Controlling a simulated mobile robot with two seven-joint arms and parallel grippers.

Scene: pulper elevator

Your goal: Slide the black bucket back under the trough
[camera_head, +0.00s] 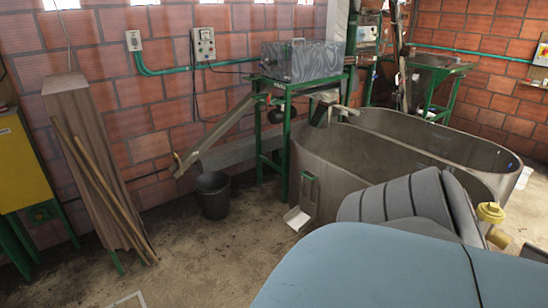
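The black bucket (213,197) stands upright on the concrete floor near the brick wall, left of the green machine frame. A sloping metal trough (222,130) comes down to the left from the machine. Its lower end is above and to the left of the bucket's rim. The bucket looks offset to the right of that end; I cannot tell the exact depth between them. The inside of the bucket looks dark, and I cannot see its contents. Neither of my grippers shows in the head view.
A large grey basin (330,165) fills the middle right. A pale blue surface (370,270) blocks the lower right. Floor in front of the bucket is clear.

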